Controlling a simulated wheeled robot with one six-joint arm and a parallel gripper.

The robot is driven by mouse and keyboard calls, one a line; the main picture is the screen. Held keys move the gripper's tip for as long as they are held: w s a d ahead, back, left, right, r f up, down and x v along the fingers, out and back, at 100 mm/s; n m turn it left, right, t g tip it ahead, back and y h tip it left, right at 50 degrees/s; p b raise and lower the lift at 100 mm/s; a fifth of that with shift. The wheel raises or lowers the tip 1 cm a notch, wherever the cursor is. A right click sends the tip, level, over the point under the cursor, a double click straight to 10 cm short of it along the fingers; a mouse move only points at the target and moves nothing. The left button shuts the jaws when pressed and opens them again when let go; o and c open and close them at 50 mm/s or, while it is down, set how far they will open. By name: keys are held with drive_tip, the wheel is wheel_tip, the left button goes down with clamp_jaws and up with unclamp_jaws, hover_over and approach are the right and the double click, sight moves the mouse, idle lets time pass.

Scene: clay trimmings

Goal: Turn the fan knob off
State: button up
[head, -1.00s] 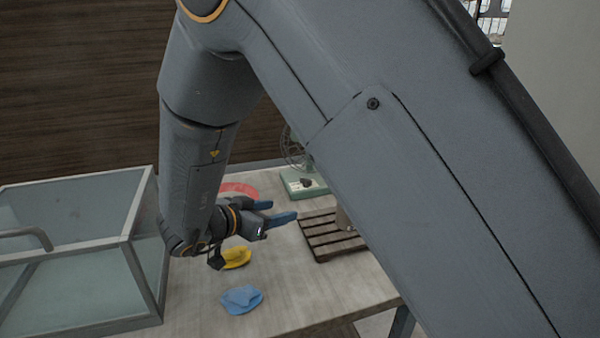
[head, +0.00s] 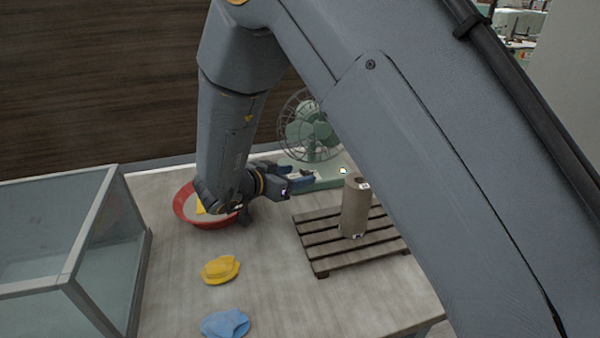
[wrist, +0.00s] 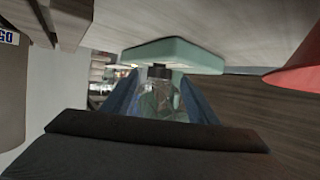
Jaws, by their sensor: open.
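The green fan (head: 312,130) stands at the back of the table, its wire cage facing forward above a pale green base (head: 325,183). A small bright spot shows on the base near its right end. In the wrist view the base (wrist: 185,52) appears at the top, with a dark knob (wrist: 160,72) beneath it, between my finger tips. In the head view the knob is hidden, apparently by my gripper (head: 300,177). My gripper, also in the wrist view (wrist: 160,95), is open at the base's front left. I cannot tell whether a finger touches the knob.
A slatted wooden rack (head: 325,252) with a tan cylinder (head: 355,208) stands right of my gripper. A red bowl (head: 180,208) is at left. Yellow (head: 220,270) and blue (head: 225,324) cloth-like pieces lie in front. A glass case (head: 90,240) stands far left.

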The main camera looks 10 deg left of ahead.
sight(307, 173)
drive_tip(key=shift+x, duration=1.05)
drive_tip(key=shift+c, duration=0.3)
drive_tip(key=c, duration=1)
drive_tip(key=shift+d, duration=0.1)
